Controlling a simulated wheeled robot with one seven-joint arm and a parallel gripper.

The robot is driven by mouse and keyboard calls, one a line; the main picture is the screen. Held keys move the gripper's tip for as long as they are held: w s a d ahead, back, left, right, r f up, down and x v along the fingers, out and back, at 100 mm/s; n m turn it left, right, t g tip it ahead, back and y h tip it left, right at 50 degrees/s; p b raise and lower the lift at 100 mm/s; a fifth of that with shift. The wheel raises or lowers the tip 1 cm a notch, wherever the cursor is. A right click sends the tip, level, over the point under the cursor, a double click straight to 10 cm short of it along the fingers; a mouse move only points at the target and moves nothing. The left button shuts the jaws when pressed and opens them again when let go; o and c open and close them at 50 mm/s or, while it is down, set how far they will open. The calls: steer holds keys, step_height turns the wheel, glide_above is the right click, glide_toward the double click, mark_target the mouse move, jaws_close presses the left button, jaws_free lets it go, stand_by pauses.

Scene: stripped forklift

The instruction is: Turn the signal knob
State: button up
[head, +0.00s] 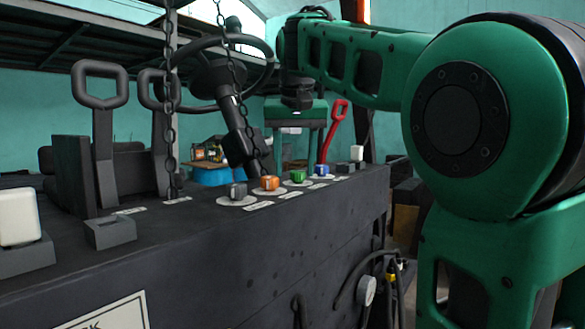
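A row of knobs on pale round plates stands on the top of the dark console (290,235): a dark grey knob (238,191), an orange knob (270,183), a green knob (298,177) and a blue knob (322,170). Small white labels lie in front of them, too small to read, so I cannot tell which is the signal knob. My green arm reaches in from the right. My gripper (297,100) is the dark end of it, above and behind the green and blue knobs in the picture, apart from them. Its fingers cannot be made out.
A steering wheel (218,68) on a tilted column stands behind the knobs. Two chains (230,60) hang in front of it. Dark loop-handled levers (101,125) stand at left, a red lever (334,127) behind the blue knob. White-topped switches (19,218) sit at both console ends.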

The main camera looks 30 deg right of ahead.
steer(key=shift+s+d, duration=0.15)
steer(key=shift+r, duration=0.1)
steer(key=v, duration=1)
steer(key=shift+w+r, duration=0.25)
steer(key=shift+r, duration=0.15)
